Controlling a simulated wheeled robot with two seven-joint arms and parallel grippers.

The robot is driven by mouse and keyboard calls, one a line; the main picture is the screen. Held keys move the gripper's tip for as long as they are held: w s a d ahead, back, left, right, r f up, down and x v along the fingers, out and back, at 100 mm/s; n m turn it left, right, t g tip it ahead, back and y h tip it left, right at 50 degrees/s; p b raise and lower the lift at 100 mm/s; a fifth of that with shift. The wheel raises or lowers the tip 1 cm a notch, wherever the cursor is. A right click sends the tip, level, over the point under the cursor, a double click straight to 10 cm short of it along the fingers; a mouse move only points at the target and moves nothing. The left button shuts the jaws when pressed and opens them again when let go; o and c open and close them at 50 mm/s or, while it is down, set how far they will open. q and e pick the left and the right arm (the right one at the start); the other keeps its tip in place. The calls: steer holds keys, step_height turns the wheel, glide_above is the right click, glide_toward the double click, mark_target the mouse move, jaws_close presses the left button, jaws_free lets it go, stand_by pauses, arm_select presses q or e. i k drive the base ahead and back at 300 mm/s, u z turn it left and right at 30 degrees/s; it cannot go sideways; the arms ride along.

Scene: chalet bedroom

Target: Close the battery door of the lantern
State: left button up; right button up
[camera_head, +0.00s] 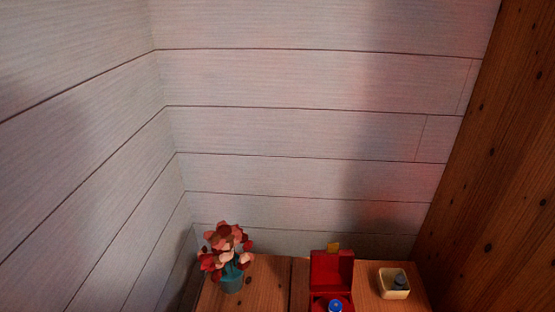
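A red box-like object (331,271), seemingly the lantern, stands on the wooden table (272,276) at the bottom of the head view. A red panel stands upright at its back, like a raised door. A round blue part (335,305) shows in front of the panel, cut off by the picture's lower edge. The lower part of the red object is out of view. Neither of my grippers is in view.
A teal pot with red and pink flowers (229,260) stands to the left on the table. A small cream square dish (394,286) holding a grey item is to the right. White plank walls (300,80) close off the back and left; a wooden surface (505,170) rises at right.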

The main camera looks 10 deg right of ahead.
mark_target(331, 269)
steer(key=k, duration=1)
steer(key=z, duration=1.8)
steer(key=i, duration=0.65)
steer(key=u, duration=2.7)
steer(key=i, duration=0.5)
steer(key=z, duration=0.05)
